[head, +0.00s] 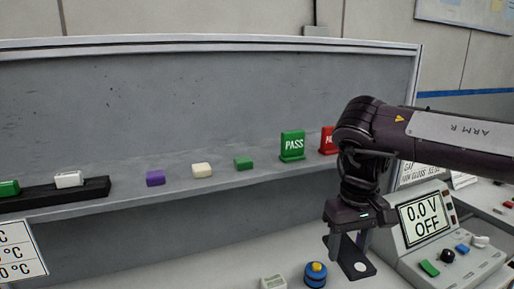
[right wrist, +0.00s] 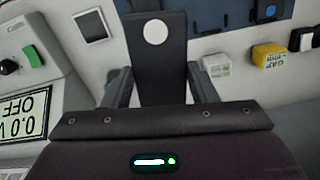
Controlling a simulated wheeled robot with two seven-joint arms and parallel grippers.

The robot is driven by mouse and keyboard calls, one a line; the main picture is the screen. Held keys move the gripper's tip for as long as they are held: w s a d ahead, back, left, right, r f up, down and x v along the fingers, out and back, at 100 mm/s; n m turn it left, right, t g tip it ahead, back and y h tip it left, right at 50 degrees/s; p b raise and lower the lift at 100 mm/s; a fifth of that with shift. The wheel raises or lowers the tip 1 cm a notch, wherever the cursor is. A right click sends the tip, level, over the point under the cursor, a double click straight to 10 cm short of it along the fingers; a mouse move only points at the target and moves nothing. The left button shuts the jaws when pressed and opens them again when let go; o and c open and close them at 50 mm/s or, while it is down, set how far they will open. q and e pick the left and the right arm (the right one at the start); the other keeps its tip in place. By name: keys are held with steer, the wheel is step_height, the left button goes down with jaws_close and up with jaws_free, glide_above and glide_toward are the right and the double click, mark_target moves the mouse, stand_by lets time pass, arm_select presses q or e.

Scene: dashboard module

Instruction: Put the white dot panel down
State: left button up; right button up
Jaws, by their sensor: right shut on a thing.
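The white dot panel is a dark, flat piece with a round white dot near one end; it shows in the head view (head: 362,270) at the lower right, and in the right wrist view (right wrist: 157,62) at the top middle. My right gripper (head: 348,243) is shut on the panel, which sits between its two fingers in the right wrist view (right wrist: 158,88). In the head view the panel hangs below the wrist, left of the meter; I cannot tell whether it touches the bench. My left gripper is not in view.
The meter (head: 425,217) reading "0.0 V OFF" stands close on the right. A blue button with a yellow top (head: 316,272) and a small pale block (head: 273,281) are to the left. A grey shelf (head: 215,183) behind carries small blocks and a green PASS sign (head: 292,145).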

steer(key=shift+w+d+m, duration=0.1)
steer(key=shift+d+m, duration=0.1)
steer(key=shift+m, duration=0.45)
steer(key=shift+w+d+m, duration=0.1)
steer(key=shift+d+m, duration=0.1)
steer(key=shift+m, duration=0.45)
steer(key=n, duration=0.1)
steer(key=a+n, duration=0.1)
steer(key=n, duration=0.2)
steer(key=shift+s+a+n, duration=0.25)
steer(key=shift+s+n, duration=0.15)
steer(key=n, duration=0.2)
steer(key=a+n, duration=0.1)
steer(key=s+n, duration=0.1)
steer(key=n, duration=0.1)
steer(key=shift+a+r+n, duration=0.15)
steer(key=shift+a+n, duration=0.1)
steer(key=shift+n, duration=0.05)
steer(key=s+a+n, duration=0.3)
steer(key=n, duration=1.2)
steer(key=s+a+r+n, duration=0.1)
steer(key=s+a+n, duration=0.2)
steer(key=n, duration=1.2)
steer(key=shift+a, duration=0.4)
